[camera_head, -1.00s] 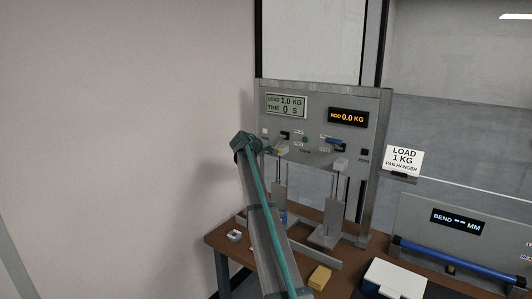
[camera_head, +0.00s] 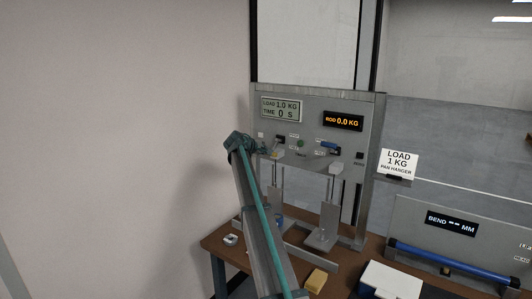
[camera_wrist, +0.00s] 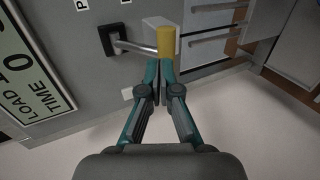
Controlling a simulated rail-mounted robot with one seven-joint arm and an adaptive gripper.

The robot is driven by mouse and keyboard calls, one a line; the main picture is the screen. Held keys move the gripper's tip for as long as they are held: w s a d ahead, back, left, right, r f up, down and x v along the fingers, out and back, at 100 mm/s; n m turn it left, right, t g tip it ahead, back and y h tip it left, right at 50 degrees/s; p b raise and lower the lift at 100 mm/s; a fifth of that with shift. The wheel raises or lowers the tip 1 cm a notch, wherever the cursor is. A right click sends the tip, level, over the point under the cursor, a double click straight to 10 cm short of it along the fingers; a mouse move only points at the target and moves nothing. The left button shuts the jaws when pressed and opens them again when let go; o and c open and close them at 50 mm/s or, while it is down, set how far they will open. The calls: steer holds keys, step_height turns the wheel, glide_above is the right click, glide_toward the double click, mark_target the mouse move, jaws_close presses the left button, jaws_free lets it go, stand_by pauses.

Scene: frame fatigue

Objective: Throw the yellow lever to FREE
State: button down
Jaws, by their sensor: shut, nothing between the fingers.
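The yellow lever (camera_wrist: 167,43) shows in the wrist view as a metal rod with a yellow grip, running out from a black pivot on the grey panel. In the head view the lever (camera_head: 277,154) is small, at the panel's left, below the load and time display. My gripper (camera_wrist: 159,64) is shut and empty, its fingertips right at the end of the yellow grip. Whether they touch it I cannot tell. In the head view my gripper is mostly hidden behind my wrist. The FREE marking is not readable.
The grey test panel (camera_head: 313,105) carries a green button (camera_head: 301,144) and a blue lever (camera_head: 328,147) to the right. Metal posts and plates stand below it on the brown bench (camera_head: 222,240). A yellow block (camera_head: 316,280) and a white-topped box (camera_head: 392,281) lie in front.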

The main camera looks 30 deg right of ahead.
steer(key=f+b+v, duration=0.1)
steer(key=b+v, duration=0.1)
steer(key=v, duration=1.1)
steer(key=shift+a+b, duration=0.25)
steer(key=shift+b, duration=0.05)
